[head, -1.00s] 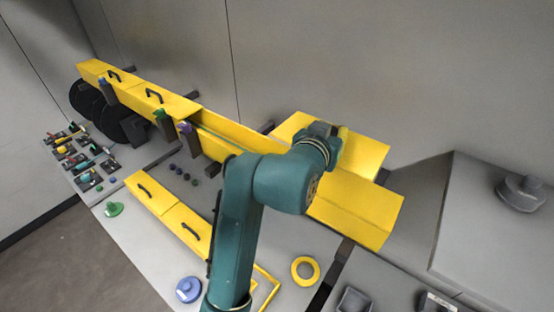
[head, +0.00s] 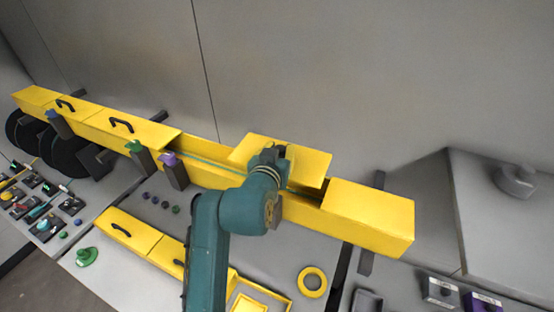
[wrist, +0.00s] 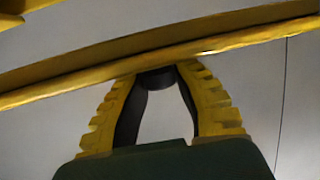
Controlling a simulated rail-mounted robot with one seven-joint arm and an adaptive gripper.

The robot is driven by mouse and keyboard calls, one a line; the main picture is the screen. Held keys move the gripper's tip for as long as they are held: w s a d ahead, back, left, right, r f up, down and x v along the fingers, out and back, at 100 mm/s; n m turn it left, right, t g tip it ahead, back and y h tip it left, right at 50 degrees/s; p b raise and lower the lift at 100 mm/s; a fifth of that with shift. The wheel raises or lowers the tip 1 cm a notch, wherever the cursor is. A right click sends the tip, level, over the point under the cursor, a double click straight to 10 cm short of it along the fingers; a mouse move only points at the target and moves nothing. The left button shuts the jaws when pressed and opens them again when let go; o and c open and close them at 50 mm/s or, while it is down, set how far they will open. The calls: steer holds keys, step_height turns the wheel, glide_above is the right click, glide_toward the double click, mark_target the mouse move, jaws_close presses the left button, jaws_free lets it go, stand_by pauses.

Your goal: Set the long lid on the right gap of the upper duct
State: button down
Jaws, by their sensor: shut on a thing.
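The upper duct (head: 205,174) is a long yellow channel running across the head view along the wall. Its open gap shows between a handled lid on the left and a closed yellow section (head: 370,212) on the right. The long lid (head: 305,164), a flat yellow plate, is at the gap's right part, beside the closed section; whether it touches the duct I cannot tell. My gripper (wrist: 158,78) is shut on the lid's black handle (wrist: 158,80) in the wrist view. The lid's yellow edge (wrist: 90,78) crosses above the fingers. My wrist hides part of the lid and gap in the head view.
Two handled lids (head: 135,236) lie on the lower duct. Dark posts with a green top (head: 135,146) and a purple top (head: 168,159) stand before the upper duct. A yellow ring (head: 312,282) lies on the bench. The wall behind is close.

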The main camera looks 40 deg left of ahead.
step_height(320, 180, down, 3)
steer(key=shift+p, duration=0.3)
steer(key=shift+f+b, duration=0.5)
steer(key=shift+f, duration=0.3)
steer(key=c, duration=0.9)
jaws_free()
steer(key=shift+r, duration=0.1)
steer(key=shift+r+p, duration=0.45)
steer(key=b+v, duration=0.2)
steer(key=v, duration=1)
steer(key=shift+b, duration=0.3)
